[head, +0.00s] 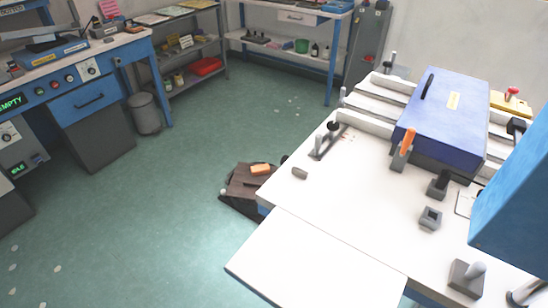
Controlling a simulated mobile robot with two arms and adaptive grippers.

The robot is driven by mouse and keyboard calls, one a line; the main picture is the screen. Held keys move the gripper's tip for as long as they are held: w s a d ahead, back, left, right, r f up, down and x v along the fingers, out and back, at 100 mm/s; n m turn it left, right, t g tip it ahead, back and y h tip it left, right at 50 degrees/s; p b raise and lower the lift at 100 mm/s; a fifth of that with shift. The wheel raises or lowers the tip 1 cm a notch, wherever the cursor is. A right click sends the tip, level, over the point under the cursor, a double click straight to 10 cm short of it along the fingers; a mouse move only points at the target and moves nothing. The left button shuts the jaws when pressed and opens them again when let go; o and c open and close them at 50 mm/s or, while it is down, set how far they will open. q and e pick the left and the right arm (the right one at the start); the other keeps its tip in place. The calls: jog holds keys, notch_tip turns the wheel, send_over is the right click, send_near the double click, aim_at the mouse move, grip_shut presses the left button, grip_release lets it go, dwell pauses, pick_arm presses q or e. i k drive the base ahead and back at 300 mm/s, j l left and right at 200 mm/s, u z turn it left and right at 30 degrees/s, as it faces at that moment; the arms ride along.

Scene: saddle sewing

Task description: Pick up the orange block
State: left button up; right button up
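A small orange block (260,169) lies on top of a dark brown, low object (243,185) beside the left edge of the white work table. The brown object seems to rest on or near the floor, and the table hides part of it. Nothing touches the block from above. Neither of my grippers shows in the head view.
The white work table (330,200) holds a blue box (445,115), an orange-handled tool (403,150) and small grey fixtures. A lower white panel (310,262) juts out in front. A grey bin (144,113) stands by the blue bench (95,100). The green floor (130,220) is mostly clear.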

aim_at(258, 170)
jog(key=i+j+z, duration=0.1)
jog(key=j, duration=0.4)
jog(key=i+j+z, duration=0.1)
jog(key=j, duration=0.4)
jog(key=i+j, duration=0.25)
jog(key=i+j+z, duration=0.1)
jog(key=i+j, duration=0.2)
jog(key=j, duration=0.2)
jog(key=i+j, duration=0.25)
jog(key=j, duration=0.15)
jog(key=i+j+z, duration=0.1)
jog(key=i+j, duration=0.15)
jog(key=j, duration=0.1)
